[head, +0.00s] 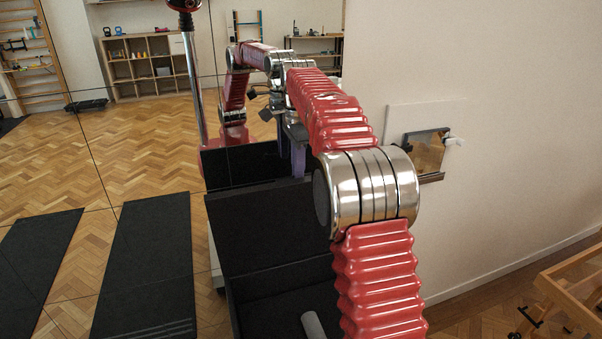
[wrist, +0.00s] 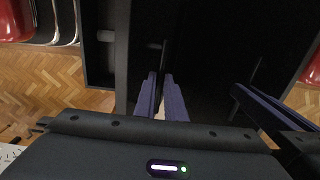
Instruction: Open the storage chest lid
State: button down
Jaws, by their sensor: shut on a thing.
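The black storage chest (head: 233,305) stands at the lower middle of the head view, partly behind my red arm. Its lid (head: 260,220) is raised and stands steeply, with the dark inside of the chest showing in front of it. My gripper (head: 298,165), with purple fingers, is at the lid's upper edge. In the wrist view, my gripper's fingers (wrist: 159,80) are close together beside the dark lid (wrist: 122,50), shut on it. The exact spot they grip is too dark to make out.
A mirror wall behind the chest reflects my arm, the lid and the room. A grey cylinder (head: 313,325) lies in the chest. A wooden frame (head: 575,285) stands at the lower right.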

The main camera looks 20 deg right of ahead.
jog(key=shift+f, duration=0.45)
jog(key=c, duration=2.1)
grip_release()
jog(key=shift+w, duration=0.15)
jog(key=shift+o, duration=1.4)
jog(key=shift+r, duration=0.1)
jog(key=shift+r, duration=0.25)
jog(key=shift+r, duration=3.5)
